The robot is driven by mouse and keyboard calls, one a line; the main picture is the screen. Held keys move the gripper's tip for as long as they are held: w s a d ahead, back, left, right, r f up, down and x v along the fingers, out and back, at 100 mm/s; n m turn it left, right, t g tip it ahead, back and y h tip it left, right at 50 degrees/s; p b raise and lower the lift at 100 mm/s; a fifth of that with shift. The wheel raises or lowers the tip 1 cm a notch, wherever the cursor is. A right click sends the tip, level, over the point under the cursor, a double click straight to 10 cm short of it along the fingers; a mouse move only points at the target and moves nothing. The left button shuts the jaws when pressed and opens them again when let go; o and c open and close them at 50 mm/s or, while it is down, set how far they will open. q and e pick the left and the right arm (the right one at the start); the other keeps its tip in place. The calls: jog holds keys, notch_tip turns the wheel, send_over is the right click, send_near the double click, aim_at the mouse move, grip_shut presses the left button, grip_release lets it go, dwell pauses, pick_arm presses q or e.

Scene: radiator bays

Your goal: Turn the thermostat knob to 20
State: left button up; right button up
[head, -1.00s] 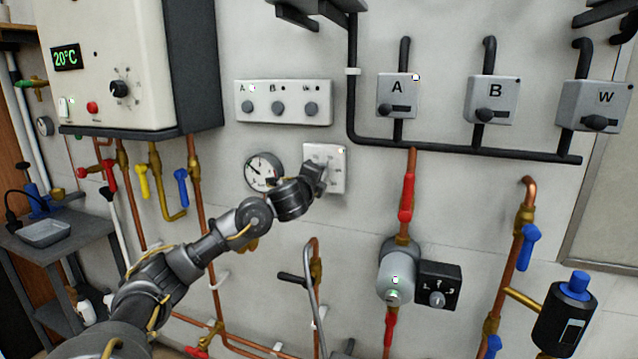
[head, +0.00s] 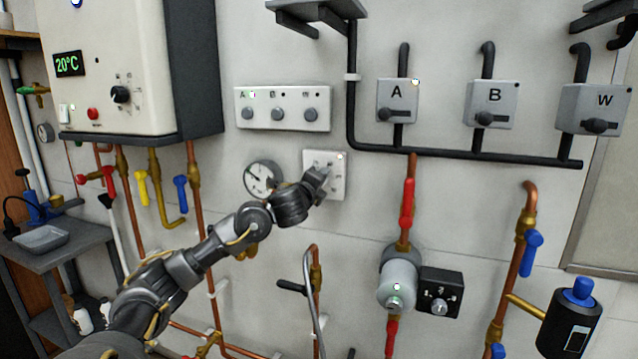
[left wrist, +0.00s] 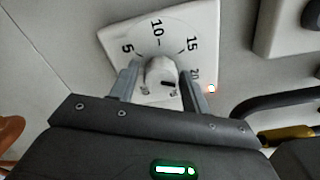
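The thermostat is a white square plate (head: 338,186) on the wall; it also shows in the left wrist view (left wrist: 206,22) with a dial marked 5, 10, 15, 20 and more below. Its pale round knob (left wrist: 160,73) has a short black mark on its lower right side, below the 20. My left gripper (left wrist: 158,80) is in front of the plate, with one finger on each side of the knob. The fingers look open, with a small gap at the left; contact at the right is unclear. In the head view my left gripper (head: 320,180) hides part of the plate.
A round gauge (head: 263,179) is just left of the plate. A panel with three knobs (head: 283,107) is above it. The boiler (head: 110,65) shows 20°C. Valve boxes, a black pipe and copper pipes lie to the right and below.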

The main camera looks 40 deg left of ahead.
pick_arm(q)
jog(key=shift+o, duration=0.7)
jog(key=v, duration=1.1)
jog(key=shift+p, duration=0.4)
jog(key=shift+w, duration=0.1)
